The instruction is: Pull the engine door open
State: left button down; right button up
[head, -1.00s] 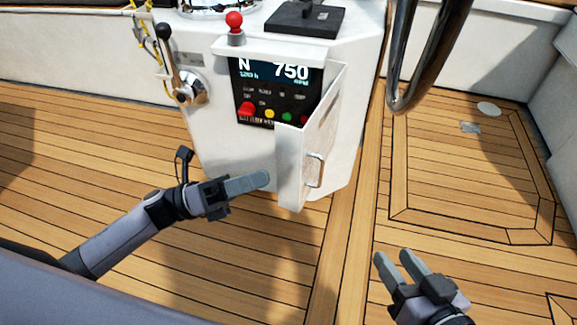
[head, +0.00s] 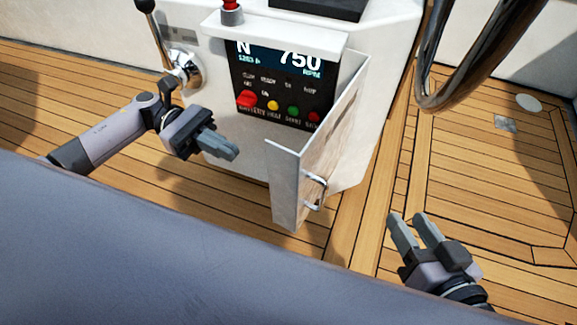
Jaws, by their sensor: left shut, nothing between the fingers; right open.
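The engine door (head: 318,150) is a white panel on the front of the white console. It stands swung out toward the right, and the engine panel (head: 280,90) behind it is exposed, with a display reading 750 and coloured buttons. A metal handle (head: 315,190) sits on the door's right-hand face. My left gripper (head: 232,154) is shut and empty, left of the door's free edge and apart from it. My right gripper (head: 411,218) is open and empty, right of the door and low over the deck, apart from the handle.
A lever (head: 158,45) with a chrome base is on the console's left side. A red knob (head: 231,10) sits above the panel. A curved steel rail (head: 445,85) hangs at upper right. The wooden deck (head: 500,170) is clear at right.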

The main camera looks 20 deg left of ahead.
aim_at(286, 181)
pick_arm(q)
jog(key=x, duration=1.1)
jog(key=shift+s+d, duration=0.1)
jog(key=shift+d, duration=0.05)
jog(key=shift+s+d, duration=0.15)
jog(key=shift+d, duration=0.55)
pick_arm(e)
jog(key=shift+d, duration=0.1)
pick_arm(q)
jog(key=shift+d, duration=0.15)
pick_arm(e)
jog(key=shift+s+d, duration=0.1)
